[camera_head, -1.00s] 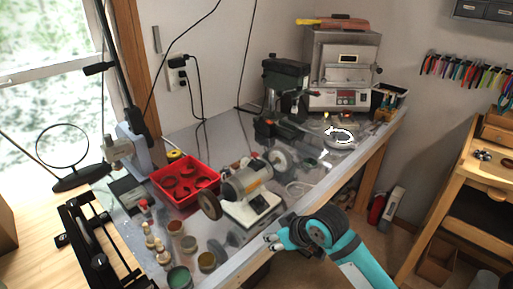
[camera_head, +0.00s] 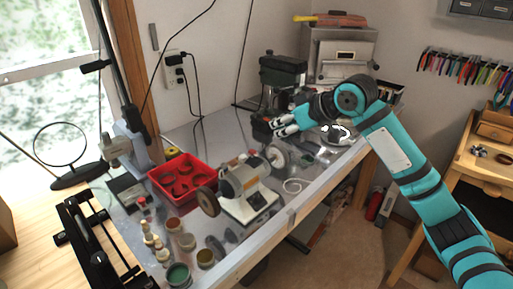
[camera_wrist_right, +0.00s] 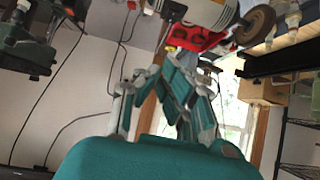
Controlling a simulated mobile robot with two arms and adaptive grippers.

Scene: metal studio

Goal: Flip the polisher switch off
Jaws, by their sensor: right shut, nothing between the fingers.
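The polisher (camera_head: 245,187) stands on the metal-topped bench, with a brown wheel at its left end and a pale wheel at its right end. It also shows in the right wrist view (camera_wrist_right: 208,12), at the top. My left gripper is not in view.
A red tray (camera_head: 186,180) lies left of the polisher, with several jars (camera_head: 178,273) in front. A drill press (camera_head: 283,75) and a small furnace (camera_head: 340,60) stand behind my right gripper.

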